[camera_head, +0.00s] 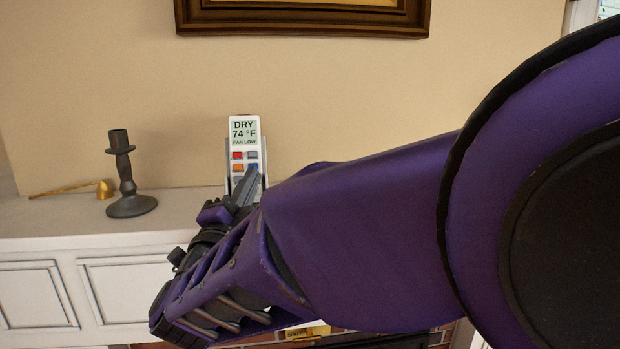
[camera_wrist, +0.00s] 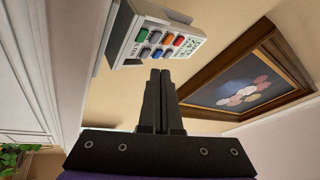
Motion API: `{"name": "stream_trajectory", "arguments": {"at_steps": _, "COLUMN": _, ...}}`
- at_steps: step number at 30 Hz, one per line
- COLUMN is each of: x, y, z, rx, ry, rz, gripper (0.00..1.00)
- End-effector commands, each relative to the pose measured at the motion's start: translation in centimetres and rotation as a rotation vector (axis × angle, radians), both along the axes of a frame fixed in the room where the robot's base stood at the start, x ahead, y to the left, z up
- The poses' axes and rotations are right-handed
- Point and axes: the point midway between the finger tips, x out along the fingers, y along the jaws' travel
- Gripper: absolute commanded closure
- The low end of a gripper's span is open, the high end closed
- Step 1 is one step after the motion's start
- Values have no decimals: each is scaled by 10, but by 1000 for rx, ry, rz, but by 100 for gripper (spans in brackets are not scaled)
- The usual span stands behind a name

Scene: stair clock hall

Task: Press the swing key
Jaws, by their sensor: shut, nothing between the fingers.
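A white remote control (camera_head: 244,132) stands upright in a holder on the mantel, and its screen reads DRY, 74 °F, FAN LOW. Red, orange, blue and greyish keys show below the screen in the head view; my gripper hides the lower ones. The wrist view shows the remote (camera_wrist: 131,44) with green, orange, red, blue and grey keys. Their labels are too small to read, so I cannot tell which is the swing key. My gripper (camera_head: 249,174) is shut and empty, with its fingertips (camera_wrist: 160,72) close in front of the keys. I cannot tell whether they touch.
A dark candlestick (camera_head: 129,180) stands on the white mantel (camera_head: 60,221) left of the remote, with a brass snuffer (camera_head: 80,189) lying beside it. A framed picture (camera_head: 300,20) hangs on the wall above; it also shows in the wrist view (camera_wrist: 250,80).

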Motion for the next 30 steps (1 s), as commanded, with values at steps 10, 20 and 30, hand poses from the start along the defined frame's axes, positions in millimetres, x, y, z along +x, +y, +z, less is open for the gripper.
{"name": "stream_trajectory", "arguments": {"at_steps": 10, "x": 8, "y": -1, "z": -4, "rx": 0, "ry": -1, "rz": 3, "gripper": 100}}
{"name": "stream_trajectory", "arguments": {"at_steps": 20, "x": 8, "y": -1, "z": -4, "rx": 0, "ry": -1, "rz": 3, "gripper": 100}}
{"name": "stream_trajectory", "arguments": {"at_steps": 30, "x": 8, "y": -1, "z": -4, "rx": 0, "ry": -1, "rz": 3, "gripper": 100}}
